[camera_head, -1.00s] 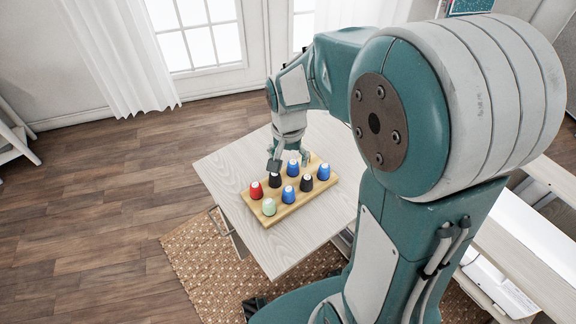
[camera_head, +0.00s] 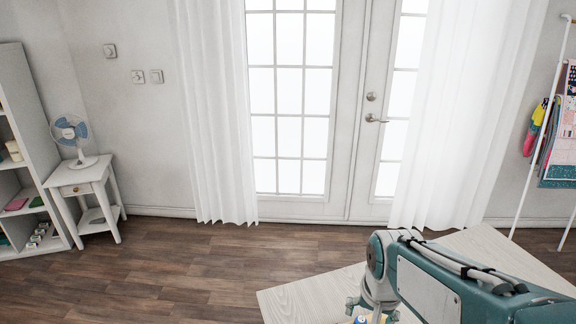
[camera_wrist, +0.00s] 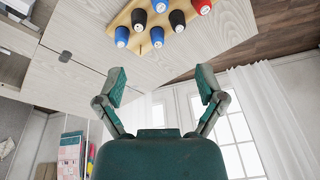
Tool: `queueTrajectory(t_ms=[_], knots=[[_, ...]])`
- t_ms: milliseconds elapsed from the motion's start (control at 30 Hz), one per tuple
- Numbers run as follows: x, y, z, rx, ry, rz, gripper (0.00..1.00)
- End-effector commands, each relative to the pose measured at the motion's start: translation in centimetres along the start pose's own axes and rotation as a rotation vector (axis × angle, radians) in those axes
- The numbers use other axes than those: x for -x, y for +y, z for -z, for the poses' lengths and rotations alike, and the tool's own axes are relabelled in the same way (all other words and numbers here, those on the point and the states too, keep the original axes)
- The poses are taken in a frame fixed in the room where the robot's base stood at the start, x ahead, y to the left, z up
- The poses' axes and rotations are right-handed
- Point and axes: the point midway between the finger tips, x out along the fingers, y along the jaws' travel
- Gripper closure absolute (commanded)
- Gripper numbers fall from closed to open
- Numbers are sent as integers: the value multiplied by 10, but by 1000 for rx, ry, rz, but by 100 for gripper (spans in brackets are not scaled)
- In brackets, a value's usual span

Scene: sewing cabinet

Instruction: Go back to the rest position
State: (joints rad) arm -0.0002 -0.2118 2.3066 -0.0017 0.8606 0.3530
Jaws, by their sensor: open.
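My gripper (camera_wrist: 160,84) is open and nothing is between its fingers in the wrist view. In the head view my arm is folded low at the bottom right, with the gripper (camera_head: 372,306) over the table's near part. A wooden board (camera_wrist: 118,20) holds several blue, black and red thread cones, such as a red cone (camera_wrist: 201,6) and a blue cone (camera_wrist: 122,36). The board and cones lie beyond the fingertips, apart from them. In the head view only a sliver of them shows at the bottom edge. My arm hides part of the table.
The pale table (camera_head: 480,246) lies under my arm. Glass doors (camera_head: 290,110) with white curtains (camera_head: 213,110) stand behind. A small side table (camera_head: 84,179) with a fan (camera_head: 72,134) and a shelf (camera_head: 28,150) are at left. A garment rack (camera_head: 530,130) is at right. The wooden floor between is clear.

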Motion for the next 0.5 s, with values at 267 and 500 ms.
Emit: queueTrajectory(t_ms=[267,500], knots=[[57,15,-41,193,172,46,12],[81,26,-71,323,283,55,12]])
